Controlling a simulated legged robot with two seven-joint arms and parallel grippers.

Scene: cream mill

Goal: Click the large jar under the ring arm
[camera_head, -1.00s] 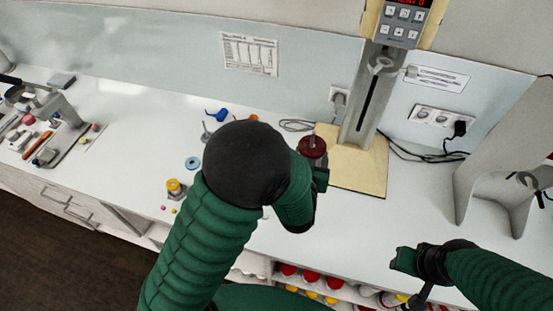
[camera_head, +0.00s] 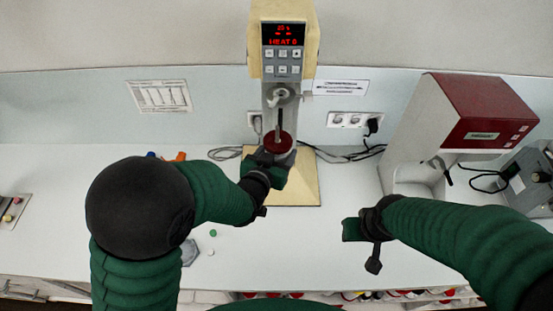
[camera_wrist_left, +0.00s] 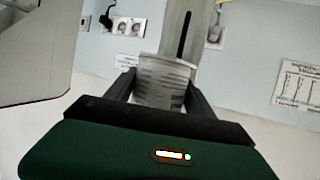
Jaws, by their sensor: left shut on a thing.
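The large jar (camera_wrist_left: 164,80) is pale grey with printed markings and sits between the two fingers of my left gripper (camera_wrist_left: 163,92) in the left wrist view. In the head view its dark red lid (camera_head: 279,143) shows with a grey shaft rising from it. My left gripper (camera_head: 276,160) is shut on the jar, in front of the mill's column. The ring arm (camera_head: 281,97) is above the lid, near the shaft's top; whether they touch is unclear. The jar's lower part is hidden in the head view. My right gripper (camera_head: 362,230) is over the counter; its jaw opening is unclear.
The mill's cream base plate (camera_head: 305,193) lies below the jar, and its control box (camera_head: 283,48) shows red text. A red and white machine (camera_head: 470,125) stands at right. Cables (camera_head: 340,157) run behind. The counter between my arms is mostly clear.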

